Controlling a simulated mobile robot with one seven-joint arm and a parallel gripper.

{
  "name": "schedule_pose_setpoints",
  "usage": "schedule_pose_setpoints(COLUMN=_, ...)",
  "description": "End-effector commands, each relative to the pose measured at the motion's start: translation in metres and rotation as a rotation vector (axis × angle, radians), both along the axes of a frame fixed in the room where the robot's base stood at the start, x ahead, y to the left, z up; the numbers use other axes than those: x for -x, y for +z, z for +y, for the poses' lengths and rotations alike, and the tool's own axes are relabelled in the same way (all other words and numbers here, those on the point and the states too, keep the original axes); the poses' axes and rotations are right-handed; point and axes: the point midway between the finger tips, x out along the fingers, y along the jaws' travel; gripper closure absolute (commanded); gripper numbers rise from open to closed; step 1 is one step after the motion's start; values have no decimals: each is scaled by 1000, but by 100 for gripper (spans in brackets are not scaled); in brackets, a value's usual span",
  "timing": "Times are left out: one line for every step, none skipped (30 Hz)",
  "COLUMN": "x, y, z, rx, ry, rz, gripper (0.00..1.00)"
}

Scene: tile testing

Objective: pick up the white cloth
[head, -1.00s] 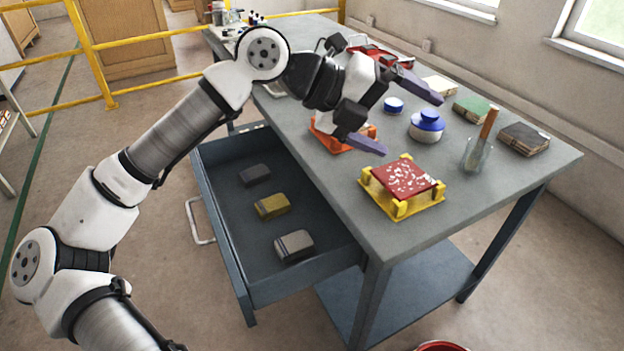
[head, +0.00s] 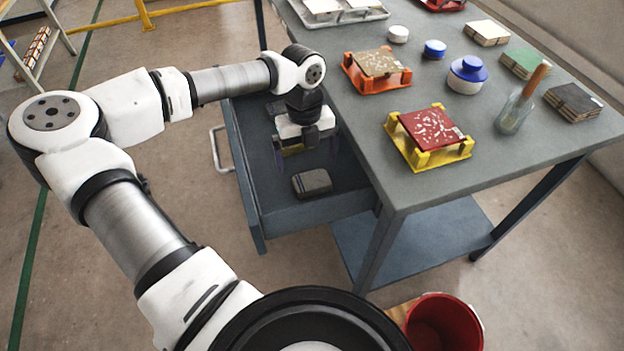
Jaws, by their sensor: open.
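I see no plainly white cloth. A dark grey item (head: 274,107) lies deeper in, partly covered by my arm. A yellow-olive item (head: 291,150) is mostly hidden behind my gripper. My gripper (head: 308,160) points down over the drawer with its fingers apart and nothing visibly between them. It is just beyond the pale grey item, and I cannot tell its exact height.
On the table (head: 380,185) stand a yellow stand (head: 465,155) with a red speckled tile, an orange stand (head: 373,84), a blue-lidded jar (head: 465,80) and a glass with a brush (head: 512,115). A red bucket (head: 470,320) is on the floor.

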Motion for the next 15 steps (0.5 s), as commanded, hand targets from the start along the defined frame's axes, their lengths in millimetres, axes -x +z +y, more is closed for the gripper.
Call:
schedule_pose_setpoints(x=1, y=-4, z=-1, rx=1, ry=-2, rz=0, gripper=0)
schedule_pose_setpoints(x=1, y=-6, z=-1, rx=1, ry=-2, rz=-1, gripper=0)
schedule_pose_setpoints(x=1, y=-7, z=-1, rx=2, ry=-2, rz=-1, gripper=0)
schedule_pose_setpoints(x=2, y=-9, z=-2, rx=2, ry=-2, rz=-1, gripper=0)
schedule_pose_setpoints(x=2, y=-11, z=-2, rx=3, ry=-3, rz=0, gripper=0)
schedule_pose_setpoints(x=3, y=-14, z=-3, rx=3, ry=-3, rz=1, gripper=0)
schedule_pose_setpoints(x=4, y=-17, z=-4, rx=2, ry=-4, rz=1, gripper=0)
schedule_pose_setpoints(x=6, y=-21, z=-5, rx=3, ry=-4, rz=2, gripper=0)
schedule_pose_setpoints(x=7, y=-27, z=-7, rx=4, ry=-3, rz=3, gripper=0)
schedule_pose_setpoints(x=8, y=-32, z=-8, rx=5, ry=-4, rz=3, gripper=0)
schedule_pose_setpoints(x=9, y=-36, z=-9, rx=4, ry=-4, rz=2, gripper=0)
schedule_pose_setpoints(x=9, y=-43, z=-9, rx=3, ry=-3, rz=3, gripper=0)
schedule_pose_setpoints(x=10, y=-47, z=-9, rx=3, ry=-2, rz=2, gripper=0)
schedule_pose_setpoints(x=10, y=-50, z=-9, rx=3, ry=-3, rz=0, gripper=0)
schedule_pose_setpoints(x=10, y=-54, z=-9, rx=3, ry=-2, rz=0, gripper=0)
